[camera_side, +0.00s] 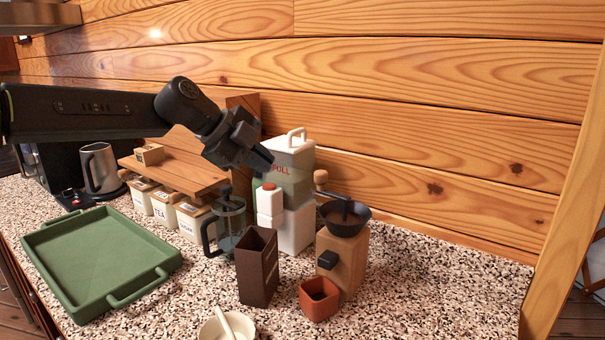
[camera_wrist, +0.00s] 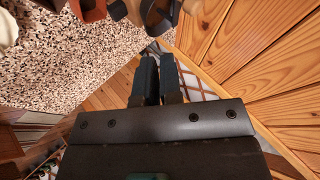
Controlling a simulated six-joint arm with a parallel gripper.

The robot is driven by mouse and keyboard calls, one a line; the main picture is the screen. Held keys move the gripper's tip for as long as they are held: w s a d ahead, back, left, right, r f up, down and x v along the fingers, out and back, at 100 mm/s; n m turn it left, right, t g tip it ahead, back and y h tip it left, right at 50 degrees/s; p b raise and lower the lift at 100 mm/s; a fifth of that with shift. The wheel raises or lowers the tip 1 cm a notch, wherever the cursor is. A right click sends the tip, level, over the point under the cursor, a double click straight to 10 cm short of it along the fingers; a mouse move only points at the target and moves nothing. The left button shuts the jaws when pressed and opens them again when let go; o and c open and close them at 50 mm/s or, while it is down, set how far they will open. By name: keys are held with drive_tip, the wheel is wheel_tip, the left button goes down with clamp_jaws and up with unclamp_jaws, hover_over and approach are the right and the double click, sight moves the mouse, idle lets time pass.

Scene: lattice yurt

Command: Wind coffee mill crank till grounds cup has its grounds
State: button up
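The coffee mill (camera_side: 352,262) is a wooden block with a dark hopper bowl (camera_side: 349,226) on top, standing upright on the speckled counter. Its crank ends in a wooden knob (camera_side: 320,177), above the bowl's left side. The terracotta grounds cup (camera_side: 319,299) sits at the mill's front foot; its inside looks dark, and I cannot tell what it holds. My gripper (camera_side: 266,160) is up and left of the knob, apart from it. In the wrist view my gripper (camera_wrist: 158,60) has its fingers together with nothing between them; the mill (camera_wrist: 122,9) shows at the top edge.
A tall dark brown box (camera_side: 257,266) and a French press (camera_side: 229,224) stand left of the mill. White bottles and a lidded canister (camera_side: 292,150) stand behind, beneath my gripper. A green tray (camera_side: 100,262) lies left; a white bowl (camera_side: 222,328) is at front. Counter right of the mill is clear.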

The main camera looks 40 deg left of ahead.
drive_tip(key=m, duration=0.1)
drive_tip(key=s+r+m+y, duration=0.1)
drive_tip(key=shift+d+r+m+t+y, duration=0.1)
drive_tip(key=shift+d+m+t+y, duration=0.05)
drive_tip(key=shift+m+t+y, duration=0.15)
clamp_jaws()
approach(315, 182)
drive_tip(key=shift+m, duration=0.3)
drive_tip(key=shift+x, duration=3.3)
drive_tip(key=shift+w, duration=0.1)
drive_tip(key=w, duration=0.6)
drive_tip(key=shift+w, duration=0.15)
